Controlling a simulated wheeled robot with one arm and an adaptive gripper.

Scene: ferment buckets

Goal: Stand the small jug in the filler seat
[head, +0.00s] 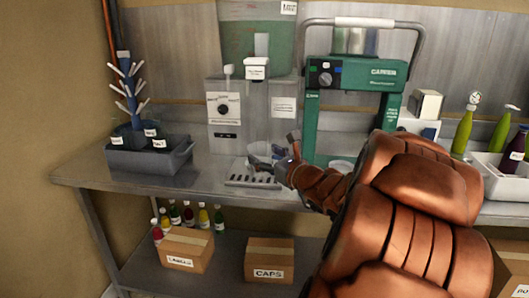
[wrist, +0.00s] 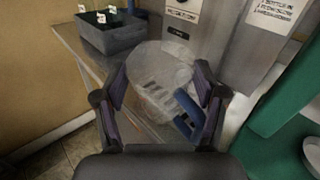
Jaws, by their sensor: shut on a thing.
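The small jug is clear, with a blue part that looks like its handle. It shows in the wrist view (wrist: 158,68) between the two fingers and faintly in the head view (head: 260,151). My gripper (head: 275,160) is shut on the jug; in the wrist view its fingers (wrist: 160,88) press on either side.
A green press-like frame (head: 311,128) stands close to the right of the filler. A dark grey bin (head: 175,162) with a bottle rack is at the left on the steel bench (head: 100,178). Green bottles (head: 462,130) stand at the far right. Boxes sit on the lower shelf.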

